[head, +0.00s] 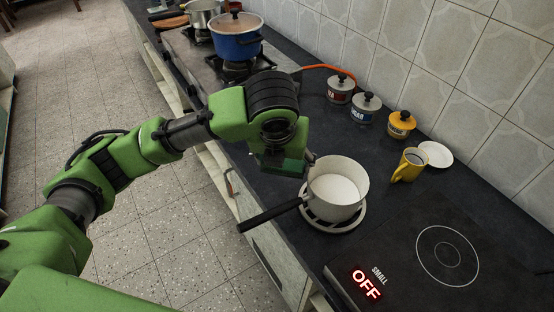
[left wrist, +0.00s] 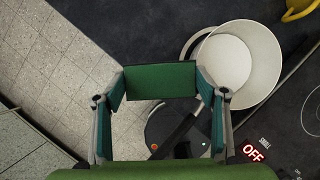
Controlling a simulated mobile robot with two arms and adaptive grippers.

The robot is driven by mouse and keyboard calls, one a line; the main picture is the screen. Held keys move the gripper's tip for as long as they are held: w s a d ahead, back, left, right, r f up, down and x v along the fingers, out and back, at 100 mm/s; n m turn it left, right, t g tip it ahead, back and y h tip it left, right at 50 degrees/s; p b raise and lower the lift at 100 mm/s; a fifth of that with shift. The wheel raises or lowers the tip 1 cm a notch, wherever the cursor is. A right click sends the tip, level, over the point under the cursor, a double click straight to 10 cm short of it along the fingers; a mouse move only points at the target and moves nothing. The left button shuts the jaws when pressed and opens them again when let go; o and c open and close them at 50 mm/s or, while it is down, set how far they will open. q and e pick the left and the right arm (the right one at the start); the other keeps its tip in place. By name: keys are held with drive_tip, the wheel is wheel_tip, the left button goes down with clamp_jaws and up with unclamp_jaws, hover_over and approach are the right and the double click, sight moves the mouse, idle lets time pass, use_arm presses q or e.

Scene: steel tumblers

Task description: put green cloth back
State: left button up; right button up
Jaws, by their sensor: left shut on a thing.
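My left gripper (head: 284,165) is over the counter's front edge, just left of the white saucepan. In the left wrist view my left gripper (left wrist: 162,95) has its fingers set wide apart, with a flat green piece between their tips. This piece looks like the green cloth (left wrist: 160,80), and the gripper is shut on it. In the head view I cannot clearly tell the cloth from the gripper's own green parts. No other green cloth shows. My right gripper is in neither view.
The white saucepan (head: 338,186) stands on a pale ring trivet (head: 341,225), its black handle (head: 270,213) jutting past the counter edge. A black hob (head: 400,270) reads OFF. A yellow mug (head: 410,165), white saucer (head: 436,154) and lidded jars (head: 366,108) stand behind. A blue pot (head: 236,42) is farther back.

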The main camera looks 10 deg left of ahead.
use_arm(q)
drive_tip(key=w+a+f, duration=0.1)
drive_tip(key=w+f, duration=0.2)
drive_tip(key=w+a+f, duration=0.1)
drive_tip(key=w+f, duration=0.1)
drive_tip(key=w, duration=0.2)
drive_tip(key=w+a+f+p, duration=0.1)
drive_tip(key=w+a+f, duration=0.1)
drive_tip(key=w+f, duration=0.1)
drive_tip(key=shift+w+f, duration=0.3)
drive_tip(key=shift+w, duration=0.45)
drive_tip(key=shift+w+a+f, duration=0.1)
drive_tip(key=shift+w+f, duration=0.2)
drive_tip(key=shift+f, duration=0.15)
wheel_tip(320, 180, down, 2)
drive_tip(key=shift+f+p, duration=0.15)
drive_tip(key=shift+p, duration=0.25)
drive_tip(key=shift+f, duration=0.4)
drive_tip(key=shift+f, duration=0.1)
drive_tip(key=o, duration=1.1)
drive_tip(key=shift+c, duration=0.2)
